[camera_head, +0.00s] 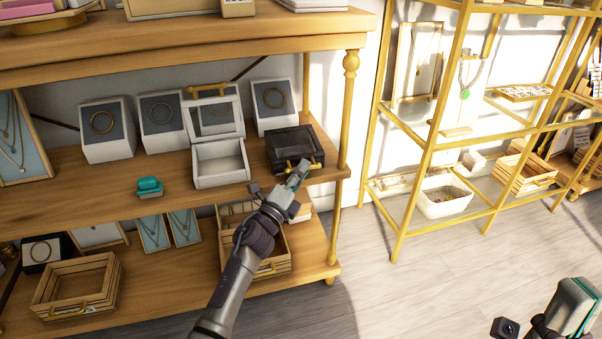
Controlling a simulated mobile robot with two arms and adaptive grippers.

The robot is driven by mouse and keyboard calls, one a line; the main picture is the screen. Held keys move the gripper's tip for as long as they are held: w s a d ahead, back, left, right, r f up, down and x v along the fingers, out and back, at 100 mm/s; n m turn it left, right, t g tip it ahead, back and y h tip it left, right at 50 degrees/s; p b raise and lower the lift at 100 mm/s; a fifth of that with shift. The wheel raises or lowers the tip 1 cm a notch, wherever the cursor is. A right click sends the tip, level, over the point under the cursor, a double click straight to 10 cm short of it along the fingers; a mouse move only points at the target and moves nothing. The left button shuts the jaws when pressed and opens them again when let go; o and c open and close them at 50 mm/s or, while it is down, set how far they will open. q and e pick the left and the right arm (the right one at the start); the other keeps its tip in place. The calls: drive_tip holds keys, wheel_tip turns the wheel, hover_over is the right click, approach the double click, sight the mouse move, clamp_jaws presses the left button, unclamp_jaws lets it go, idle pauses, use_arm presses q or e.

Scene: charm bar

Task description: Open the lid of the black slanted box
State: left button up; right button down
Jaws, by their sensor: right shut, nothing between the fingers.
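The black slanted box (283,139) stands on the wooden shelf near its right end. Its lid looks closed, with a dark glass pane in a black frame and a gold handle at the front edge. My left gripper (299,172) is right at the front of the box, close to the handle. Its fingers are small and partly overlap the handle, so I cannot tell whether they touch it or whether they are open. My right gripper (577,302) is shut and empty at the lower right, over the floor and far from the box.
A white box (221,173) with its lid raised stands left of the black box. A teal item (149,185) lies on the shelf. A wooden post (346,110) rises to the right. Wooden crates (80,309) sit below.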

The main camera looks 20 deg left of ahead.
use_arm(q)
clamp_jaws()
idle(0.3)
